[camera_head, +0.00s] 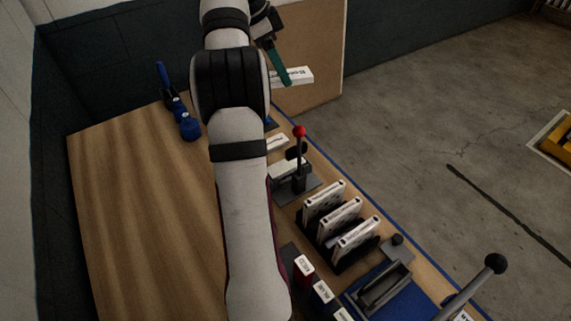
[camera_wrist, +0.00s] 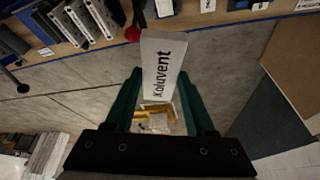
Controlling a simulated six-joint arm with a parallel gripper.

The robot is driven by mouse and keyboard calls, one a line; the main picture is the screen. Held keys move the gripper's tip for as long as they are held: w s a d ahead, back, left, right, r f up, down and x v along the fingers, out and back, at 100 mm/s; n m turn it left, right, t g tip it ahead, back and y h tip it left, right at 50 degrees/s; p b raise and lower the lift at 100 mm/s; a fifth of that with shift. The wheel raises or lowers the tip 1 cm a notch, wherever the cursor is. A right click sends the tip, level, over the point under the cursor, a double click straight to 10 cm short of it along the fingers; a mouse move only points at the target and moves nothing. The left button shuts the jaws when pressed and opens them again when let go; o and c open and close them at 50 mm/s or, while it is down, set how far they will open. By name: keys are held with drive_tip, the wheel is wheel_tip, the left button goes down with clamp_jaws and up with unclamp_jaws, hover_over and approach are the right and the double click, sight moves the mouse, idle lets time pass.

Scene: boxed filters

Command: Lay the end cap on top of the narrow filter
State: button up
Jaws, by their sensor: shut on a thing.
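My gripper (camera_wrist: 160,84) has its green fingers shut on a white oblong box (camera_wrist: 165,55) with the lettering "Xoluvent". The box also shows in the head view (camera_head: 296,75), held at the far end, with a brown panel behind it. I cannot tell from its look whether it is the narrow filter or the end cap. In the head view, a white labelled piece (camera_head: 279,141) lies on the bench past my arm, and another pale block (camera_head: 284,169) sits by the red-knobbed lever. Neither is clearly the end cap. My arm hides part of the bench.
A dark rack holds several white filters (camera_head: 341,217). The red-knobbed lever (camera_head: 299,131) stands upright beside it. Small labelled boxes (camera_head: 304,268) and a black-knobbed lever (camera_head: 495,264) are nearer. The left bench top (camera_head: 140,220) is bare.

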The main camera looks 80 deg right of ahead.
sight(287, 164)
drive_tip(key=shift+s+r+m, duration=0.1)
drive_tip(key=shift+r+m, duration=0.1)
drive_tip(key=shift+m, duration=0.2)
wheel_tip(287, 164, down, 28)
drive_tip(key=shift+a+r, duration=0.1)
drive_tip(key=shift+a, duration=0.05)
drive_tip(key=o, duration=1.3)
